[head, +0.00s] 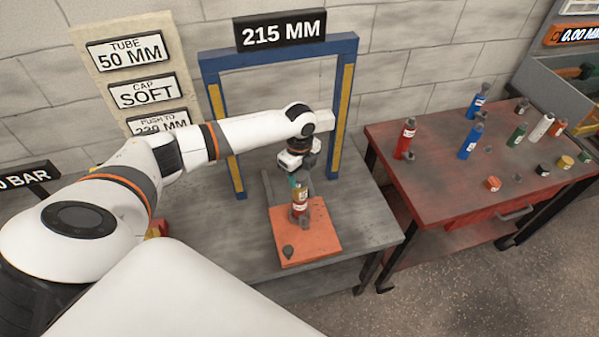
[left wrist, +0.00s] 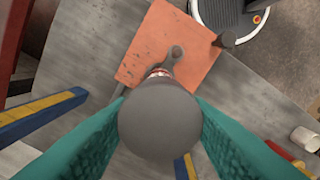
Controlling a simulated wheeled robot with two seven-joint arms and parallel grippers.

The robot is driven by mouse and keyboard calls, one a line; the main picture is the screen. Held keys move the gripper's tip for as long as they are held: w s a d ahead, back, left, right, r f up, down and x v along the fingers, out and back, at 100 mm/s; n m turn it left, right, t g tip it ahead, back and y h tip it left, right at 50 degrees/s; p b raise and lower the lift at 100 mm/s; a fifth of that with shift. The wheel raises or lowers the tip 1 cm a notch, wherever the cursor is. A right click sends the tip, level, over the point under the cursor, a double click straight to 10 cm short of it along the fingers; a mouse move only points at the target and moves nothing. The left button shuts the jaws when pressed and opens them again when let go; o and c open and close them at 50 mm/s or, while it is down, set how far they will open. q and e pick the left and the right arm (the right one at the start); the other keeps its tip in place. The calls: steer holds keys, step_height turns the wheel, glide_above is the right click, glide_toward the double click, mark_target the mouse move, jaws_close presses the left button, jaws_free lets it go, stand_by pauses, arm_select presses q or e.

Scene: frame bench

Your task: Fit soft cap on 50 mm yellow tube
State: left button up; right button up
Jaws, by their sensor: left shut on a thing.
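My left gripper (head: 298,182) is over the orange plate (head: 322,238) on the grey bench, its teal fingers pointing down. I cannot tell whether the two touch. In the left wrist view a round dark grey top (left wrist: 160,122) sits between the teal fingers and hides most of what is below. A bit of red and white (left wrist: 160,73) shows past it. I cannot tell whether this grey top is the soft cap. My right gripper is not in view.
A small dark knob (head: 288,251) stands on the plate's near edge. A blue and yellow frame (head: 210,85) marked 215 MM rises behind my arm. A red table (head: 440,180) at right holds several tubes and caps. The bench right of the plate is clear.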

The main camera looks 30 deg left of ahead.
mark_target(299, 174)
arm_select(q)
steer(key=shift+f+b, duration=0.4)
steer(key=shift+f, duration=0.4)
steer(key=o, duration=1.1)
steer(key=shift+o, duration=0.2)
step_height(299, 174, up, 11)
steer(key=shift+f+b, duration=0.15)
steer(key=shift+b, duration=1.1)
steer(key=shift+r, duration=0.65)
